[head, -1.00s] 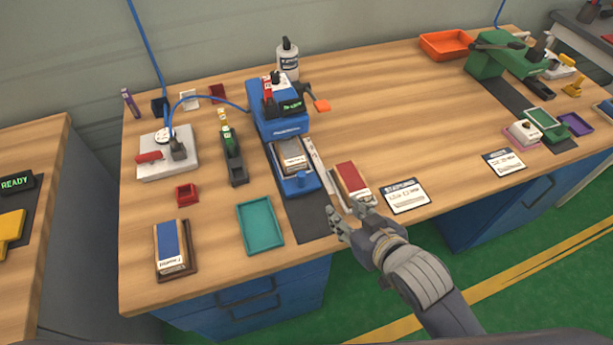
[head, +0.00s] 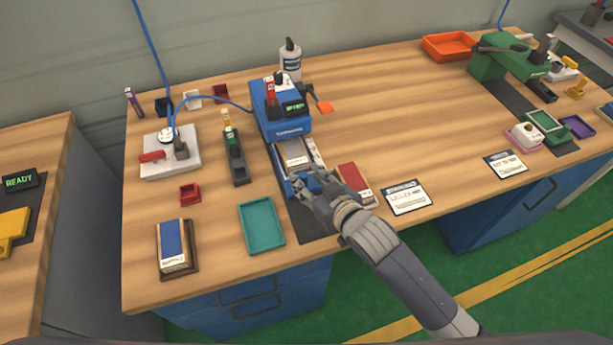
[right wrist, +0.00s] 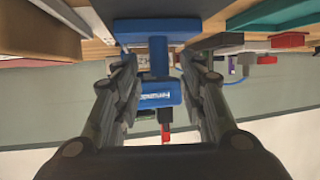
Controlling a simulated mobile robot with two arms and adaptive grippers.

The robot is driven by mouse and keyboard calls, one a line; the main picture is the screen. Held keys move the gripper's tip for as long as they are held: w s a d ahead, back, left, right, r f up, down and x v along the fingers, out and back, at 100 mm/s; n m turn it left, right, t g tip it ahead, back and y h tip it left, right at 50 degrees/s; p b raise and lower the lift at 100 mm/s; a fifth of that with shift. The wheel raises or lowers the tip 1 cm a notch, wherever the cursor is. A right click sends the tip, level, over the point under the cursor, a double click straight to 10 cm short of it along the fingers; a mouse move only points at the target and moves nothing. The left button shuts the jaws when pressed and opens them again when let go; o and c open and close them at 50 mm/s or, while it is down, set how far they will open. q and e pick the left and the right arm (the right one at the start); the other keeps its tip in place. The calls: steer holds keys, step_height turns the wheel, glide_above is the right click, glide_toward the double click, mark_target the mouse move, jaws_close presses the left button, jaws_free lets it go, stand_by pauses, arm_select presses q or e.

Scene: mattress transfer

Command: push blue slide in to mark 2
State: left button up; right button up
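The blue slide (head: 290,188) sticks out of the front of the blue press (head: 283,122) and carries a pale labelled block (head: 296,153). A pale strip (head: 317,157) runs along its right side; any marks on it are too small to read. My right gripper (head: 308,188) is at the slide's front end. In the right wrist view, which looks upside down, the open fingers (right wrist: 160,88) stand on either side of the slide's blue knob (right wrist: 158,55), with gaps visible. The press (right wrist: 160,101) shows beyond it. My left gripper is not in view.
A red-topped block (head: 353,181) lies just right of my right gripper. A teal tray (head: 262,228) and a blue-topped block (head: 171,243) lie to the left. A white card (head: 408,197) lies near the front edge.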

mark_target(299, 165)
steer(key=shift+w+a+f, duration=0.25)
steer(key=shift+w+a, duration=0.1)
steer(key=shift+w, duration=0.25)
jaws_close()
steer(key=shift+w+a+r, duration=0.1)
steer(key=shift+w+a, duration=0.05)
steer(key=shift+w, duration=0.35)
steer(key=shift+w+a, duration=0.15)
steer(key=shift+w, duration=0.35)
steer(key=shift+w+a, duration=0.15)
steer(key=shift+w, duration=0.35)
jaws_free()
steer(key=shift+s, duration=0.1)
steer(key=v, duration=1.2)
